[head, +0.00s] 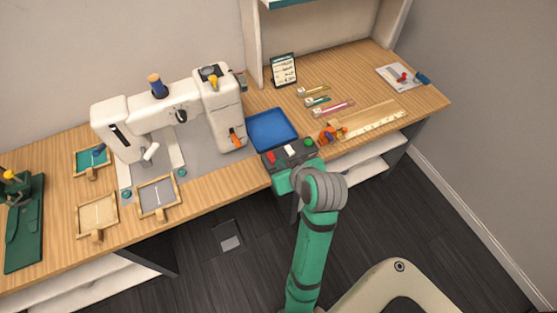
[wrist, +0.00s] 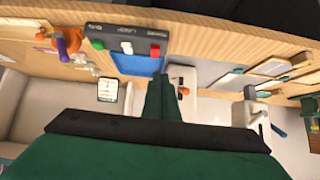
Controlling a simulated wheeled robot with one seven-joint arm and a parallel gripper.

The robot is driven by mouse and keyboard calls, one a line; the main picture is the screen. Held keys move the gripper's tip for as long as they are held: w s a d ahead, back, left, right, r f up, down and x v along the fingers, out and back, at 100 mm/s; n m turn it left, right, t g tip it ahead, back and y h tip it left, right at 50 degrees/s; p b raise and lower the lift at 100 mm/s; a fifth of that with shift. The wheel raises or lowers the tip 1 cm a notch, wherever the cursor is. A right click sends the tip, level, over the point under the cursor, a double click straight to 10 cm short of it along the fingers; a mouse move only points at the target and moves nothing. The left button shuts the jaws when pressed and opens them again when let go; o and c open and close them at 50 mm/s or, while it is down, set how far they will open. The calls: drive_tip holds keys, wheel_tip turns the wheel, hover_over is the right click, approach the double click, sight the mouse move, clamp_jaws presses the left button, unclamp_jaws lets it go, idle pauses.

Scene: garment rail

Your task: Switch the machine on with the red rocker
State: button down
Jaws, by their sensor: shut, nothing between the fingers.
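A dark control box (head: 280,165) sits at the table's front edge, carrying a red rocker (head: 271,157) at its left end, a white switch (head: 289,150) in the middle and a green button (head: 308,142) at its right. In the wrist view the red rocker (wrist: 155,51) is at the right end of the box. The rocker's tilt is too small to tell. The white machine (head: 217,110) stands behind and left of the box. My gripper (wrist: 168,82) is shut and empty. It is near the box's front, apart from the rocker; my arm hides its fingers in the head view.
A blue tray (head: 272,130) lies just behind the box. A small sign (head: 284,70) stands at the back.

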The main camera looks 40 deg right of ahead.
drive_tip(key=d+r, duration=0.1)
drive_tip(key=s+d+r, duration=0.1)
drive_tip(key=shift+r, duration=0.3)
approach(274, 159)
drive_tip(key=w+d, duration=0.1)
drive_tip(key=w, duration=0.2)
drive_tip(key=shift+w+d+f, duration=0.1)
drive_tip(key=shift+w+f, duration=0.15)
drive_tip(key=shift+f, duration=0.35)
drive_tip(key=shift+w+f, duration=0.2)
drive_tip(key=shift+f, duration=0.95)
drive_tip(key=shift+f, duration=0.1)
